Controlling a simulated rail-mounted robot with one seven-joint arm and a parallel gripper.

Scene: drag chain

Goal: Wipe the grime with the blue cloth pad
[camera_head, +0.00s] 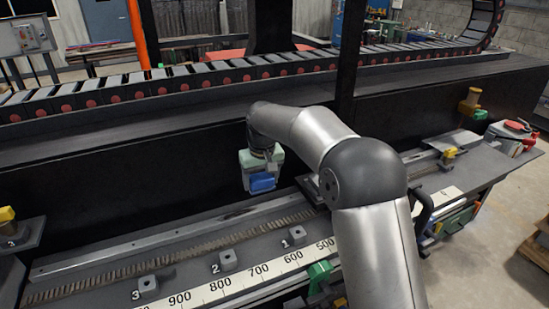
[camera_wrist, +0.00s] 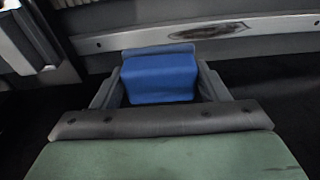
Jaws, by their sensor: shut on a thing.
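The blue cloth pad (camera_head: 263,183) is held in my gripper (camera_head: 260,172), above the bench and in front of the dark machine wall. In the wrist view the blue pad (camera_wrist: 160,77) sits between the two dark fingers of my gripper (camera_wrist: 160,88), which is shut on it. A dark smear of grime (camera_wrist: 208,33) lies along a pale metal rail (camera_wrist: 120,42) at the top of the wrist view, beyond the pad. The pad appears apart from it. I cannot make out the grime in the head view.
A brush strip (camera_head: 170,251) and a numbered scale (camera_head: 215,289) run along the bench. The drag chain (camera_head: 210,77) lies above, behind the wall.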

